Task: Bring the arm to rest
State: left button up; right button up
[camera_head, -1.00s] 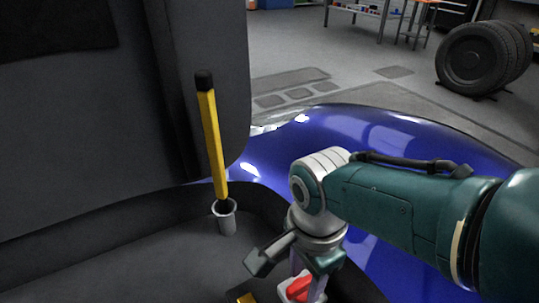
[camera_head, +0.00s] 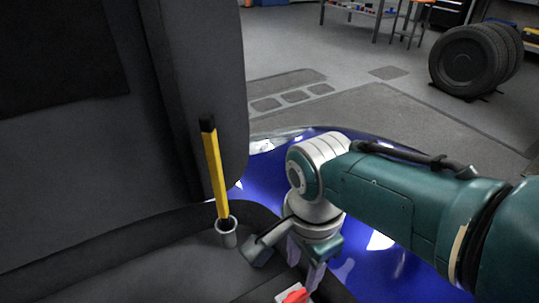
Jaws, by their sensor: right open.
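My right gripper (camera_head: 285,265) hangs from my green and silver right arm, which comes in from the right. Its jaws are open and point down over the dark grey surface (camera_head: 190,275). A red part on a pale base (camera_head: 297,295) shows just below the jaws at the bottom edge, partly cut off. The jaws appear empty, and the red part seems to lie below them rather than between them. My left gripper is not in view.
A yellow bar with black ends (camera_head: 215,172) stands tilted in a grey cup (camera_head: 227,233), left of the gripper. A dark upright panel (camera_head: 100,130) fills the left. A glossy blue body (camera_head: 270,170) lies behind my arm.

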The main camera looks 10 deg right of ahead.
dwell(0.3)
jog(key=s+d+r+n+t+p, duration=0.1)
jog(key=s+d+r+n+p, duration=0.2)
jog(key=s+r+n+p, duration=0.65)
jog(key=s+d+r+n+t+p, duration=0.15)
jog(key=r+p, duration=0.45)
jog(key=r, duration=0.9)
jog(key=s+d+r+n+t+p, duration=0.1)
jog(key=s+d+r+n+p, duration=0.4)
jog(key=r+p, duration=0.5)
notch_tip(320, 180, up, 40)
jog(key=a+p, duration=0.1)
jog(key=p, duration=3.4)
jog(key=shift+s+a+p, duration=0.15)
jog(key=shift+s+p, duration=0.1)
jog(key=shift+p, duration=0.05)
